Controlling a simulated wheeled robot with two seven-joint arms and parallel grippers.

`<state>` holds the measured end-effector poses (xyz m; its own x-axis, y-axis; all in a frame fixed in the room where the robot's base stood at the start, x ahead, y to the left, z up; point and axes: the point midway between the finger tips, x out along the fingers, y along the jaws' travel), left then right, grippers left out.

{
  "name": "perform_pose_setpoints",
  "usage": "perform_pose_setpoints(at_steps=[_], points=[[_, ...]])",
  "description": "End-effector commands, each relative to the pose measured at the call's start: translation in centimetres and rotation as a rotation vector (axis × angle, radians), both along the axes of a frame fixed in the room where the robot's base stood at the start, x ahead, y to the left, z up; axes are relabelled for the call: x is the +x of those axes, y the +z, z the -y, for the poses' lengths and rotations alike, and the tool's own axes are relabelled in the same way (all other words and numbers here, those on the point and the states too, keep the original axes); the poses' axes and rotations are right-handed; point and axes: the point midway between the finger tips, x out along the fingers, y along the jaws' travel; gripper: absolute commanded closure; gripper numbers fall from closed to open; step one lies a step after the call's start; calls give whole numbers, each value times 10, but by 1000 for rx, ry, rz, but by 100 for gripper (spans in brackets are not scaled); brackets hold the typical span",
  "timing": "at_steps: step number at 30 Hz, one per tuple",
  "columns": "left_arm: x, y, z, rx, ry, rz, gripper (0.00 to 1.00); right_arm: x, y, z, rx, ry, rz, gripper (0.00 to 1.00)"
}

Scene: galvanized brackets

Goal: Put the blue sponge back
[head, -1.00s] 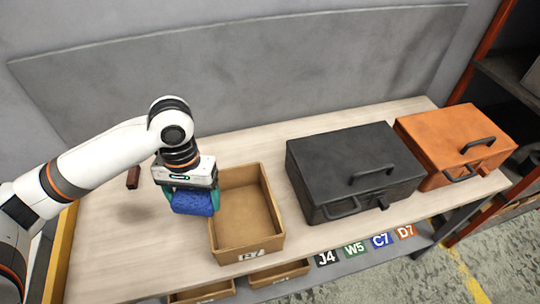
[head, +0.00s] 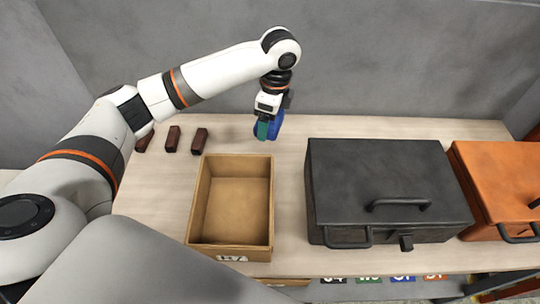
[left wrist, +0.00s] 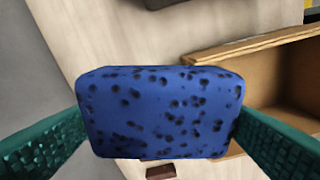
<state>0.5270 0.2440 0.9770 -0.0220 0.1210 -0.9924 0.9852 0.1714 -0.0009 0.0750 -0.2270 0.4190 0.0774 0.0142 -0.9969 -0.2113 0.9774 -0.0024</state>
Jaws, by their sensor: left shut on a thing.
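The blue sponge (left wrist: 160,112) fills the middle of the left wrist view, with dark pores on its face. My left gripper (head: 268,131) is shut on it, one teal finger on each side. In the head view the sponge (head: 275,126) shows partly behind a finger, in the air over the back of the table, behind the open cardboard box and left of the black case. The cardboard box (head: 232,163) is empty and stands on the table. My right gripper is not in view.
A black case (head: 385,175) and an orange case (head: 497,170) stand shut on the right. Several small dark red-brown blocks (head: 171,139) lie at the back left. Letter-number labels (head: 368,280) run along the shelf below the front edge. A grey wall stands behind the table.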

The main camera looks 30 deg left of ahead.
Motion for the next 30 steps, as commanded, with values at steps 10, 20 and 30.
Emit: perform_pose_setpoints(at_steps=[10, 20, 30], points=[[35, -54, -25, -1, -413, 0, 40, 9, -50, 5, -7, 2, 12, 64], [41, -88, -31, -1, -513, -5, 40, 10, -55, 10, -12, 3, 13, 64], [41, -130, -31, -1, -512, -4, 40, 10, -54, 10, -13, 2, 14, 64]])
